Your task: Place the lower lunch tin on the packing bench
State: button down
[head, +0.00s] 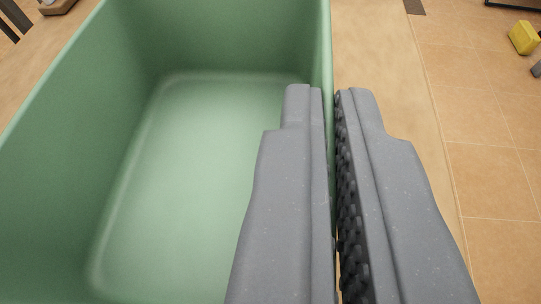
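An open green tin (190,170), which I take to be the lunch tin, fills the left and middle of the head view. It is empty where its floor shows; its near end is cut off by the frame. My gripper (331,92) straddles its right wall, with one finger inside and one outside. The fingers are nearly together, with the thin wall between them. A light wooden surface (375,55) shows beyond and beside the tin; whether the tin touches it is hidden. No second tin is in view.
The wooden surface ends at a straight edge on the right, with tan floor tiles (490,130) beyond. A yellow object (523,38) is at the far right. A small brown object (57,6) and dark slats (14,20) show at the upper left.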

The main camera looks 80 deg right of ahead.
jog(key=shift+s+d+f+b, duration=0.15)
jog(key=shift+s+f+b, duration=0.05)
jog(key=shift+f+b, duration=0.7)
jog(key=shift+s+d+f+b, duration=0.15)
jog(key=shift+f+b, duration=0.65)
jog(key=shift+f, duration=0.05)
jog(key=shift+r, duration=0.1)
jog(key=c, duration=1.6)
grip_release()
jog(key=shift+c, duration=0.2)
jog(key=shift+a, duration=0.15)
jog(key=p+v, duration=0.2)
jog(key=v, duration=1)
jog(key=shift+w, duration=0.1)
